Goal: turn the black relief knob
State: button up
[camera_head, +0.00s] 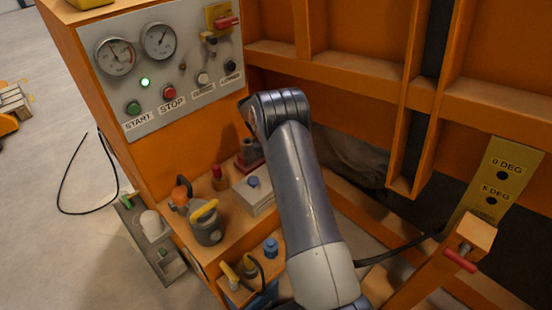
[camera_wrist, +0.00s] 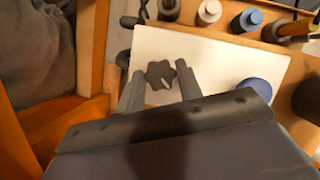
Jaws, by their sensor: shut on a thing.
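The black relief knob (camera_wrist: 160,74) is a dark, lobed knob on the white block (camera_wrist: 215,62) in the wrist view. My gripper (camera_wrist: 158,70) has one grey finger on each side of it and is shut on it. A round blue cap (camera_wrist: 255,90) sits on the same block, right of the knob. In the head view the white block (camera_head: 262,204) and its blue cap (camera_head: 253,182) show just left of my arm. There the knob and my gripper are hidden behind my arm.
A red-topped part (camera_head: 217,172) and a yellow-handled pump-like part (camera_head: 207,222) stand left of the block. The gauge panel (camera_head: 165,60) rises behind. Orange frame beams (camera_head: 330,60) stand behind my arm. Capped cylinders (camera_wrist: 208,12) line the block's far edge in the wrist view.

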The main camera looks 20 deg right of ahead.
dwell(0.5)
jog(key=o, duration=1)
jog(key=shift+c, duration=0.2)
jog(key=v, duration=1.1)
jog(key=shift+d+f, duration=0.1)
jog(key=shift+f, duration=0.1)
jog(key=x, duration=1)
jog(key=shift+s+d+f, duration=0.1)
jog(key=shift+s+f, duration=0.05)
jog(key=shift+f, duration=0.15)
jog(key=shift+r, duration=0.1)
